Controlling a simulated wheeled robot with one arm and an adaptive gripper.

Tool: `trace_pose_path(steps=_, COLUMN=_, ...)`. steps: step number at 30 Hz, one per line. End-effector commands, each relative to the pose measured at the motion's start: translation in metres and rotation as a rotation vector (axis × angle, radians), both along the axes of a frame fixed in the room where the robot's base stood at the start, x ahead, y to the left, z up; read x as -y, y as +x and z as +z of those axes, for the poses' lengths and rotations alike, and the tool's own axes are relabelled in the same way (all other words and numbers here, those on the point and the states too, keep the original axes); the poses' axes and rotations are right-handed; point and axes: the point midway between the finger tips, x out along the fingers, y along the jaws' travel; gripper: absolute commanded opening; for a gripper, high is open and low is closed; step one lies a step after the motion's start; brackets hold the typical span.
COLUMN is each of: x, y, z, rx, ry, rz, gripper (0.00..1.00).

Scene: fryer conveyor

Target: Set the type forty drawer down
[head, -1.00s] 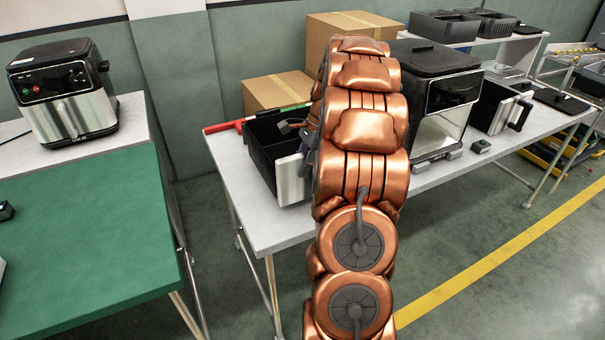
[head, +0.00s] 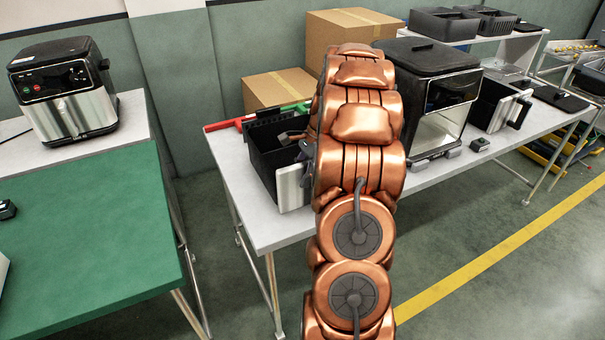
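A black drawer (head: 262,150) with a silver front panel (head: 291,188) is at the left end of the white table (head: 240,205), its open top facing up. No type label is readable on it. My gripper (head: 300,143) is at the drawer's right side by its front panel, with dark parts showing over the rim. My copper arm hides most of the gripper and the drawer's right part, including any handle. I cannot tell whether the fingers are closed on the drawer, or whether its base touches the table.
A black and silver fryer (head: 437,95) stands right of my arm. Another drawer with a handle (head: 497,105) is beyond it. Cardboard boxes (head: 275,92) and a red and green bar (head: 228,124) lie behind. Another fryer (head: 65,90) stands at left, behind a green mat (head: 90,225).

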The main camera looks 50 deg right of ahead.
Motion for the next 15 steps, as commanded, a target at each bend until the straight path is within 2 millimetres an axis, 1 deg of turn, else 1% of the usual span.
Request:
trace_pose_path(steps=11, x=0.001, y=0.0, z=0.003, rx=0.0, ry=0.0, rz=0.0, gripper=0.5)
trace_pose_path(steps=15, x=0.006, y=-0.001, z=0.015, rx=0.004, ry=-0.004, rz=-0.001, gripper=0.5)
